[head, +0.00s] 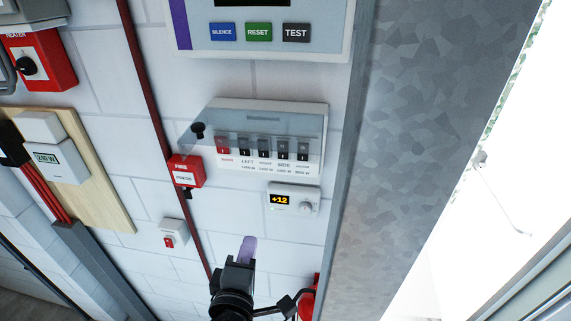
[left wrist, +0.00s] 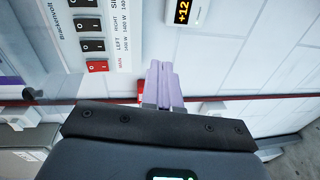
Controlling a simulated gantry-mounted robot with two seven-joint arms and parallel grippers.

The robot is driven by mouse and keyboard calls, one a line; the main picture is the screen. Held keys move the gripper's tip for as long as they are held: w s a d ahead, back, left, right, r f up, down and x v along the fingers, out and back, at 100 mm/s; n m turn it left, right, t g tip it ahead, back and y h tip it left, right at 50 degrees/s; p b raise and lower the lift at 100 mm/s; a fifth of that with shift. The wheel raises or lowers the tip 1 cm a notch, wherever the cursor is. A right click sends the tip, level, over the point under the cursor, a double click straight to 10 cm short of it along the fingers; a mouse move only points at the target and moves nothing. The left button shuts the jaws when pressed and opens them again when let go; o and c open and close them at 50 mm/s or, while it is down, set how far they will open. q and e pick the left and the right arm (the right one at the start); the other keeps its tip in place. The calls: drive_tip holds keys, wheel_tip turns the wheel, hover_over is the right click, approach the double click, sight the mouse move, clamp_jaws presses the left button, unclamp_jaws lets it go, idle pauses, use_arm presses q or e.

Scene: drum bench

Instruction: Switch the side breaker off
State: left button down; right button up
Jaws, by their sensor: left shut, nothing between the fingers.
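The breaker box (head: 318,150) is a white wall unit with a clear cover (head: 225,122) carrying a black knob (head: 198,130). I cannot tell for sure how far the cover is open. A red main switch (head: 222,147) sits left of several black ones. The side breaker (head: 284,150) is the black switch above the SIDE label; I cannot read its position. In the left wrist view, the main switch (left wrist: 97,66) shows clearly, while the side breaker is at the top edge. My left gripper (head: 248,240), with purple fingers, is shut and empty below the box, apart from it.
A small +12 display unit (head: 293,200) is below the box. A red fire press box (head: 186,171) and dark red pipe (head: 150,90) are left. A panel with three buttons (head: 258,32) is above. A metal column (head: 410,130) stands right.

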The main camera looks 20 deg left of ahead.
use_arm(q)
drive_tip(key=w+d+r+t+b, duration=0.1)
drive_tip(key=d+r+t, duration=0.2)
drive_tip(key=r, duration=0.8)
drive_tip(key=shift+d+r, duration=0.15)
drive_tip(key=shift+d, duration=0.2)
drive_tip(key=p, duration=0.3)
approach(279, 156)
drive_tip(key=w+r, duration=0.4)
drive_tip(key=w, duration=0.1)
drive_tip(key=shift+w+a+f, duration=0.15)
drive_tip(key=shift+w+a, duration=0.2)
drive_tip(key=shift+w, duration=0.3)
drive_tip(key=shift+w, duration=0.1)
